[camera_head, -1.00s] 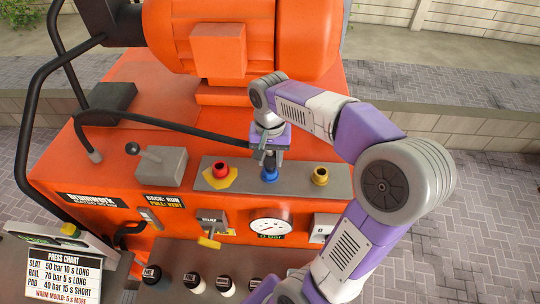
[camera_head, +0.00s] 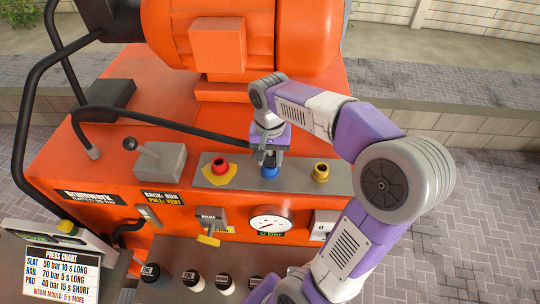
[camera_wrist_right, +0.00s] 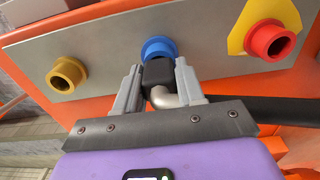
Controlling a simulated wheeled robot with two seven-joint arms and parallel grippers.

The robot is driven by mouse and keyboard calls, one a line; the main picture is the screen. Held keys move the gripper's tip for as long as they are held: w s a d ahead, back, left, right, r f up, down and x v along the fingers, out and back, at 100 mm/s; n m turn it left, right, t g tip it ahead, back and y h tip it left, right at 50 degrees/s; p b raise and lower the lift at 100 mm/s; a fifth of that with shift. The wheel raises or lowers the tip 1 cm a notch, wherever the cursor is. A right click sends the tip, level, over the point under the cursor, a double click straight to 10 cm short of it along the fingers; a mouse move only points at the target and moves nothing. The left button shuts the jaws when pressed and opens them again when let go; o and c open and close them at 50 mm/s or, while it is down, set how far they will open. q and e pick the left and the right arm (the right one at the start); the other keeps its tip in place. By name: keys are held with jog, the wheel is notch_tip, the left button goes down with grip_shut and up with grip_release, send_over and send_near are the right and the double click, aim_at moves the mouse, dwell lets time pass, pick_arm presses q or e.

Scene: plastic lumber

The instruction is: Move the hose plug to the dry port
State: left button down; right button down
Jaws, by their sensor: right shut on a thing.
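My right gripper (camera_head: 268,162) is at the blue port (camera_head: 269,173) on the machine's grey panel. In the right wrist view its two fingers (camera_wrist_right: 160,92) are shut on the hose plug (camera_wrist_right: 158,73), a black piece with a grey elbow. The plug's end overlaps the blue port (camera_wrist_right: 159,46); I cannot tell how far in it sits. A red port (camera_head: 219,164) with a yellow splash-like patch around it is to the left in the head view. A yellow port (camera_head: 320,172) with clean panel around it is to the right. My left gripper is not in view.
A black hose (camera_head: 170,124) runs across the orange deck to my right gripper. A grey lever box (camera_head: 160,162) stands left of the panel. A gauge (camera_head: 270,225) and a yellow-handled control (camera_head: 208,239) are on the front. A press chart (camera_head: 57,267) is at lower left.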

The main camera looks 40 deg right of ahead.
jog(key=shift+c, duration=1)
grip_release()
notch_tip(320, 180, up, 7)
jog(key=p, duration=0.6)
